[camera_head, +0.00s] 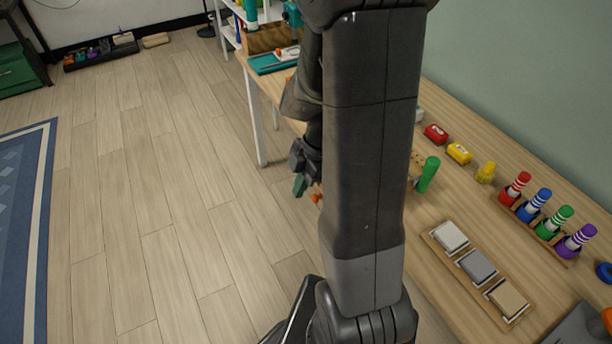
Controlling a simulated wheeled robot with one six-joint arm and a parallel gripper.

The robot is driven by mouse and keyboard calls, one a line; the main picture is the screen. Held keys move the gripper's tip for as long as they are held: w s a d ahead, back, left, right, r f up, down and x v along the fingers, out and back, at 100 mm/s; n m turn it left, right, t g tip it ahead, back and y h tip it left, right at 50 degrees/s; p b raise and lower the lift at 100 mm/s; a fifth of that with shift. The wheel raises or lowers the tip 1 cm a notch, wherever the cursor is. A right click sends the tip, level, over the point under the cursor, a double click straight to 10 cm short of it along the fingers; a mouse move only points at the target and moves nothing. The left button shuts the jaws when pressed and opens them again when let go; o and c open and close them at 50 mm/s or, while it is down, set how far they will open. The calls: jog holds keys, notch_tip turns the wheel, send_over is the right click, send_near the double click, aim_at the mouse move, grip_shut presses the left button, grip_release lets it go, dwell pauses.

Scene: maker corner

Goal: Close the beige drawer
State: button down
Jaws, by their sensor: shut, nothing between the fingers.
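I cannot make out a beige drawer for certain in the head view; my own dark arm crosses the middle and hides part of the table (455,205). My gripper (300,184) is small in the picture, left of the arm column, with dark green fingertips. It is shut and empty, pointing down beside the table's left edge, with floor behind it in the picture. No drawer front shows at its fingertips.
The wooden floor (150,200) at left is clear. A blue rug (22,230) lies far left.

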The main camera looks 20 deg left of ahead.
jog(key=shift+w+d+f+p, duration=0.15)
jog(key=shift+w+d+f, duration=0.2)
jog(key=shift+f, duration=0.35)
jog(key=shift+w+d+f+p, duration=0.15)
jog(key=shift+w+d+f, duration=0.15)
jog(key=shift+f, duration=0.4)
jog(key=shift+w+d+f+p, duration=0.15)
jog(key=shift+w+d+f, duration=0.15)
jog(key=shift+f, duration=0.4)
jog(key=w+d+b, duration=0.1)
jog(key=w+d, duration=0.1)
jog(key=w, duration=0.1)
jog(key=w+d+b, duration=0.2)
jog(key=w+d, duration=0.1)
jog(key=w+d+b, duration=0.1)
jog(key=w+d, duration=0.2)
jog(key=shift+w, duration=0.4)
jog(key=shift+d, duration=0.1)
